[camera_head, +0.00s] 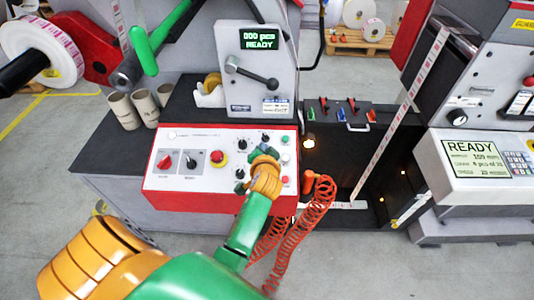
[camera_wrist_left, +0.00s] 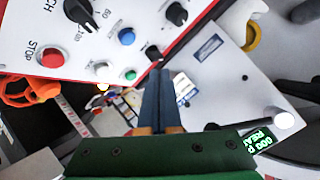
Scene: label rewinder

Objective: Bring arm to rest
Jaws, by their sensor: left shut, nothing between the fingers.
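My left arm (camera_head: 238,240), green and orange, reaches in from the bottom left of the head view. Its left gripper (camera_head: 265,155) is over the right part of the red-edged white control panel (camera_head: 205,140). In the left wrist view the left gripper (camera_wrist_left: 158,75) is shut, its two dark fingers together with nothing between them. Panel buttons and black knobs show beyond and to the left of the fingers. I cannot tell whether the fingertips touch the panel. My right gripper is not in view.
The display unit (camera_head: 259,70), reading READY, stands behind the panel. Several cardboard cores (camera_head: 144,105) stand at left. An orange coiled hose (camera_head: 308,220) hangs right of the arm. A second machine with a screen (camera_head: 480,160) stands at right. Grey floor (camera_head: 350,260) is open in front.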

